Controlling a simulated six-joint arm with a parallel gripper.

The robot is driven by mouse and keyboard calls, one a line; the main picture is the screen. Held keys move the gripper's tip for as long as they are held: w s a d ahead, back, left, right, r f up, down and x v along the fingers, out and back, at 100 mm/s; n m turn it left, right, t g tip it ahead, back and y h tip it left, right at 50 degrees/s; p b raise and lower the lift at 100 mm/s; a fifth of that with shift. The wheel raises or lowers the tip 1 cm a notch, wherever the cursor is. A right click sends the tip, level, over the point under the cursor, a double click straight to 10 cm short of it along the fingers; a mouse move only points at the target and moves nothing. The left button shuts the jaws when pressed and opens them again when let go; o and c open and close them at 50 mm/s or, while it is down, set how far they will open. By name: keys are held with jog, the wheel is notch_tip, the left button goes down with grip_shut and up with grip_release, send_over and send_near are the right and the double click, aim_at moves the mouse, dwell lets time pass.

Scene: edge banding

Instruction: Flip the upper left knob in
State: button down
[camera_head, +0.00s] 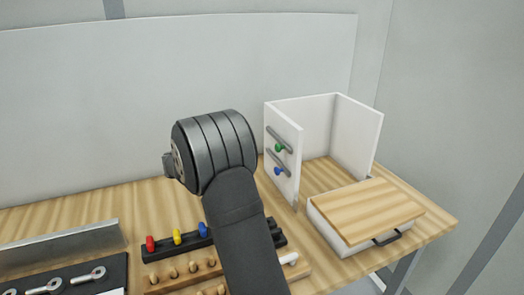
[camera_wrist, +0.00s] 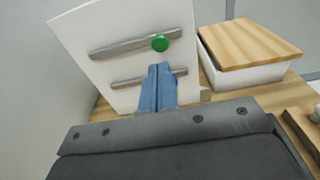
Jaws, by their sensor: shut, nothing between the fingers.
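The white open-fronted box (camera_head: 361,132) stands on the table. Its left side panel (camera_head: 287,187) carries two grey slanted bars with one knob each. The upper knob is green (camera_head: 279,148), and the lower knob is blue (camera_head: 278,171). In the wrist view, the green knob (camera_wrist: 160,43) sits toward the right part of the upper bar (camera_wrist: 125,47). My gripper (camera_wrist: 159,66), with blue fingers, is shut and empty, showing just below the green knob in the picture. It covers part of the lower bar (camera_wrist: 110,85) and most of the blue knob. Contact with the panel cannot be told.
A white drawer box with a wooden top (camera_head: 365,212) and dark handle stands at the right front. A black rack (camera_head: 160,253) with red, yellow and blue pegs and a wooden peg rack (camera_head: 155,281) lie near my arm. Wrenches lie at the lower left.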

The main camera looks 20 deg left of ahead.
aim_at(276, 148)
jog(key=v, duration=0.6)
jog(key=shift+a, duration=0.25)
jog(key=shift+s, duration=0.1)
jog(key=x, duration=1.3)
jog(key=shift+s+d, duration=0.1)
jog(key=shift+s+a, duration=0.25)
jog(key=shift+s, duration=0.05)
